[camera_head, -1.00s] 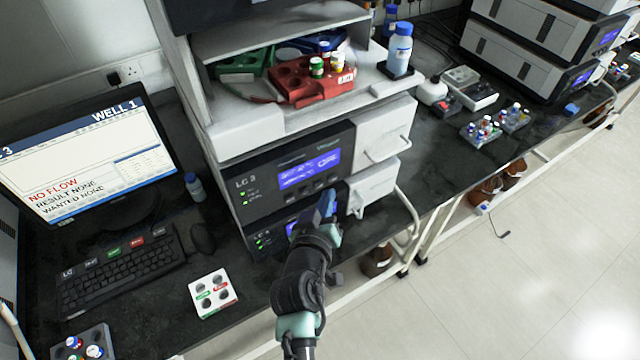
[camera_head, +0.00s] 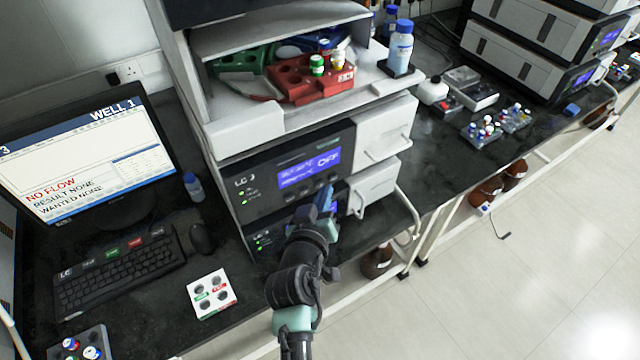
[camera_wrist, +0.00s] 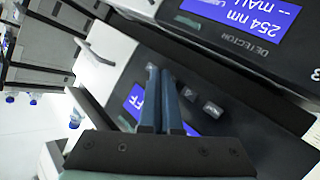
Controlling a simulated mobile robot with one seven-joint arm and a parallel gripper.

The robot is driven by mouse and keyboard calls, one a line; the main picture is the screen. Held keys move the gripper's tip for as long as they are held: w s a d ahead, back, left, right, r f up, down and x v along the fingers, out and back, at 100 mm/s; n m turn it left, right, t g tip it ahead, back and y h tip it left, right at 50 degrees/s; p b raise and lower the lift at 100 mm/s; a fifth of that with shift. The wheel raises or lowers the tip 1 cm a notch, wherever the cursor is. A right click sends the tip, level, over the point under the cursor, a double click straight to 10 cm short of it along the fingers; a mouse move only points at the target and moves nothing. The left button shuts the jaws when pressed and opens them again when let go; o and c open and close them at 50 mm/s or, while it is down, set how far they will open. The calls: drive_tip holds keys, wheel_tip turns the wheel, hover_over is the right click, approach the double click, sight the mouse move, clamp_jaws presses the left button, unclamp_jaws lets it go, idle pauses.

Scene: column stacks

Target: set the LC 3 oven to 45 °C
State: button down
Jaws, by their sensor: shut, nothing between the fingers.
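The LC 3 oven (camera_head: 262,187) is the dark-fronted upper unit of the stack in the head view. Its blue display (camera_head: 308,168) reads OFF at the right. A row of small buttons lies under the display; two buttons (camera_wrist: 188,93) (camera_wrist: 213,109) show in the wrist view, beside the fingers. My gripper (camera_head: 327,194) is shut and empty, its blue fingers at the right end of the button row. In the wrist view the fingertips (camera_wrist: 160,72) lie over the panel and partly hide the display. I cannot tell whether they touch a button.
The detector (camera_wrist: 265,75), showing 254 nm, sits below the oven. A shelf above holds a red rack (camera_head: 300,85) and a green rack (camera_head: 240,65). A white drawer front with a handle (camera_head: 390,148) is to the right. A monitor (camera_head: 85,155) stands left.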

drive_tip(key=shift+w+a, duration=0.2)
drive_tip(key=shift+w, duration=0.1)
drive_tip(key=shift+s+d, duration=0.1)
drive_tip(key=shift+s, duration=0.05)
idle(0.5)
drive_tip(key=shift+s+d, duration=0.4)
drive_tip(key=shift+s, duration=0.15)
idle(0.3)
drive_tip(key=shift+w+a, duration=0.25)
drive_tip(key=shift+w, duration=0.1)
